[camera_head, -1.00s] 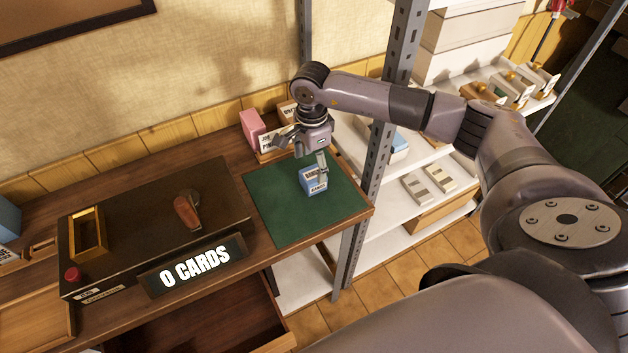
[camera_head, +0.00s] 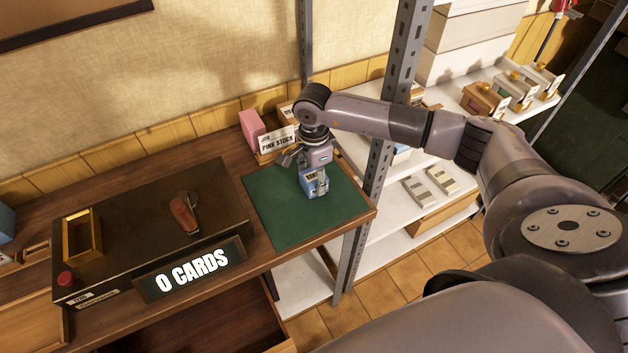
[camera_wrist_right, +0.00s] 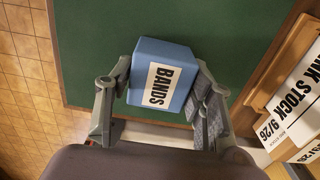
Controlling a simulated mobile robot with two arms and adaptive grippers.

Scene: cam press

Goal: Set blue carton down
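The blue carton (camera_head: 313,187), with a white BANDS label, is upright at the green mat (camera_head: 275,215). Any small gap beneath it cannot be made out. My right gripper (camera_head: 316,178) comes down over the carton from above. In the right wrist view, the carton (camera_wrist_right: 162,78) sits between the two fingers (camera_wrist_right: 162,85), one against each side, and they look shut on it. The carton's lower part is hidden from that view. My left gripper is not in view.
A card holder labelled PINK STOCK (camera_head: 279,141) stands just behind the mat. A dark box (camera_head: 150,232) with a 0 CARDS sign (camera_head: 192,275) is to the left. A metal shelf post (camera_head: 378,165) rises close on the right. The mat's front is clear.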

